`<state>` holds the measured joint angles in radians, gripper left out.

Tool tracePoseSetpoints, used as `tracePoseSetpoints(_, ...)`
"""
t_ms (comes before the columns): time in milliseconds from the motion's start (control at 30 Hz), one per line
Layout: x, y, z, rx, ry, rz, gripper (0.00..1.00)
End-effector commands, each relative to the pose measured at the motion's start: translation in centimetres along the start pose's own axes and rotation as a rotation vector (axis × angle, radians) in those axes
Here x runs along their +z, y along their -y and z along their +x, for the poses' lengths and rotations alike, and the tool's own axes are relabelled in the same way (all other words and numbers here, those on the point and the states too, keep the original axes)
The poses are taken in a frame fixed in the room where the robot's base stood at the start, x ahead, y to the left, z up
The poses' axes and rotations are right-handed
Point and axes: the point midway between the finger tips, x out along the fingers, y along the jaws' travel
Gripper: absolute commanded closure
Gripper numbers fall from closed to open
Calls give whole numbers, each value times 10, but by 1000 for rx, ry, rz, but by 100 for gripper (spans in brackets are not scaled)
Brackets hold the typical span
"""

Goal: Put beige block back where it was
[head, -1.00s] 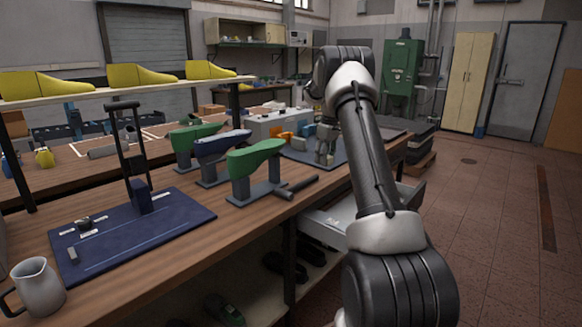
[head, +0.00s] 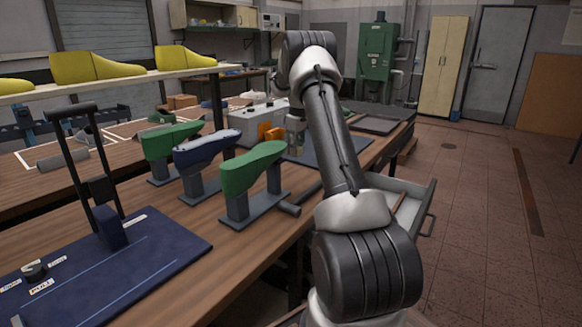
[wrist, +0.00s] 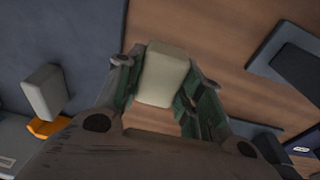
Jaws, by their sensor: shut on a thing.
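The beige block (wrist: 165,76) is between the two fingers of my gripper (wrist: 163,72) in the wrist view. My gripper is shut on its sides. The block's free end shows against the brown wooden worktop; its height above the worktop is hard to tell. In the head view my gripper (head: 296,137) is over the workbench near the dark mat (head: 322,152), partly behind my arm, and the held block cannot be made out clearly there.
A pale grey block (wrist: 45,92) and an orange piece (wrist: 50,128) are on the left in the wrist view. Green lasts (head: 252,167) and a blue last (head: 207,148) stand on the bench. An open drawer (head: 412,205) sticks out on the right. Floor space lies right.

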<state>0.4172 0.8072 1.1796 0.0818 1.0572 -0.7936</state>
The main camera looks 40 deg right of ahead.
Motion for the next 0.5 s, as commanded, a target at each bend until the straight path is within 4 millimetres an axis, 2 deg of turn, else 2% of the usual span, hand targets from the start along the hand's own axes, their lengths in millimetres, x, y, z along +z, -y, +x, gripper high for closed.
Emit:
tracePoseSetpoints(100,3,1,21,-2,2,0,85)
tracePoseSetpoints(500,9,1,74,-1,2,1,85)
